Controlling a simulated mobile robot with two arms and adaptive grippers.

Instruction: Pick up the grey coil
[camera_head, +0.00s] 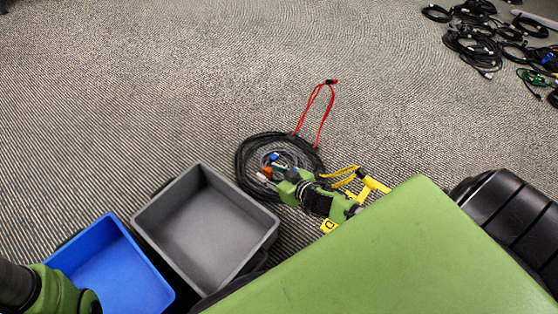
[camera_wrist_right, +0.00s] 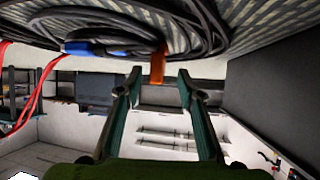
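A dark round coil (camera_head: 243,165) lies on the carpet in the middle of the head view, with greyer cable loops (camera_head: 300,157) inside it. A blue connector (camera_head: 275,157) and an orange piece (camera_head: 267,171) show in its centre. My right gripper (camera_head: 272,176) is over the lower part of the coil, its fingers partly hidden among the cables. In the wrist view my right gripper (camera_wrist_right: 158,78) is open, its two fingertips apart. The orange piece (camera_wrist_right: 158,66) and the coil (camera_wrist_right: 205,25) appear just beyond them. My left gripper is not in view; only my left arm shows.
A grey bin (camera_head: 150,220) and a blue bin (camera_head: 125,262) stand left of the coil, both empty. Several black coils (camera_head: 470,45) lie far right. Carpet above is clear.

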